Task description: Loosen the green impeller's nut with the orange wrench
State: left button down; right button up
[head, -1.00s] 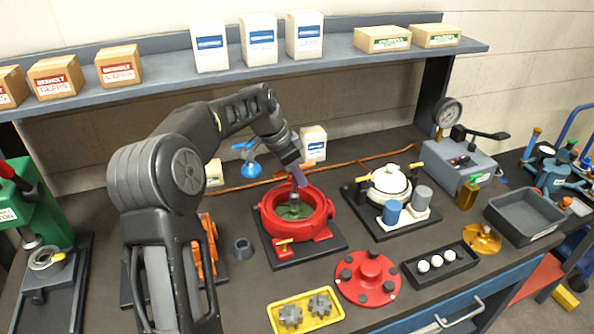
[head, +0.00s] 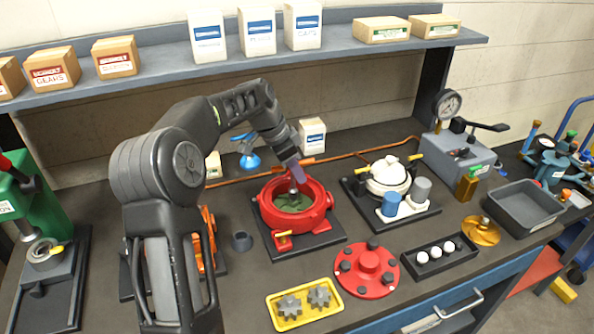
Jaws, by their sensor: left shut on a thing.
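The green impeller (head: 285,204) sits inside the open red round housing (head: 268,214) on a dark base plate in the middle of the bench. My left gripper (head: 296,174) points down over the housing and is shut on the orange wrench (head: 307,162). Only a small orange end of the wrench shows, beside the fingers on the right. A small grey metal part (head: 292,190) shows under the fingers at the impeller's middle. The nut and the wrench's jaw are too small and covered to tell whether they touch. My right gripper is not in view.
A white-topped unit (head: 388,178) stands right of the housing. In front lie a red flange (head: 367,270), a yellow gear tray (head: 272,312) and a black tray with white balls (head: 467,262). A shelf overhangs behind.

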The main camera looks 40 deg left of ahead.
pick_arm(q)
jog(key=shift+f+b, duration=0.3)
jog(key=shift+f, duration=0.25)
